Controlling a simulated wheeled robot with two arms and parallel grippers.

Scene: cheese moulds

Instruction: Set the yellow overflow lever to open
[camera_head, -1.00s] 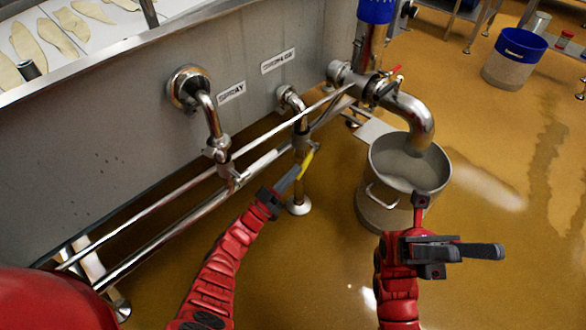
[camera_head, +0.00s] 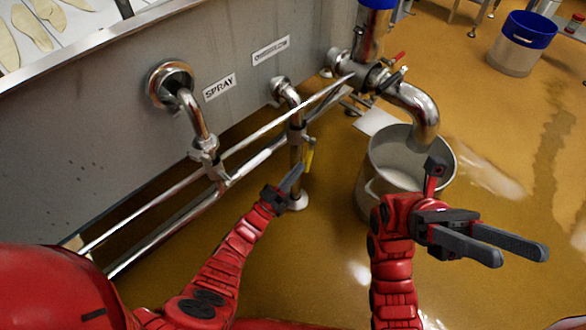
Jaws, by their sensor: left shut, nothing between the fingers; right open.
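The yellow lever (camera_head: 309,158) is on the right side of the short pipe (camera_head: 294,145) that drops from the tank wall under a label (camera_head: 271,50) too small to read. The lever points mostly downward along the pipe. My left gripper (camera_head: 299,172) is shut and empty, with its fingertips at the lever's lower left. It overlaps the lever's lower edge in the picture; I cannot tell whether they touch. My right gripper (camera_head: 522,252) is open and empty at the right, away from the lever, with its fingers pointing right.
A steel bucket (camera_head: 366,180) stands under the large bent outlet pipe (camera_head: 420,110), which has a red handle (camera_head: 397,57). Long horizontal pipes (camera_head: 150,229) run along the tank wall (camera_head: 70,130). A pipe labelled SPRAY (camera_head: 190,110) is at the left. A blue-rimmed bucket (camera_head: 515,60) stands farther back.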

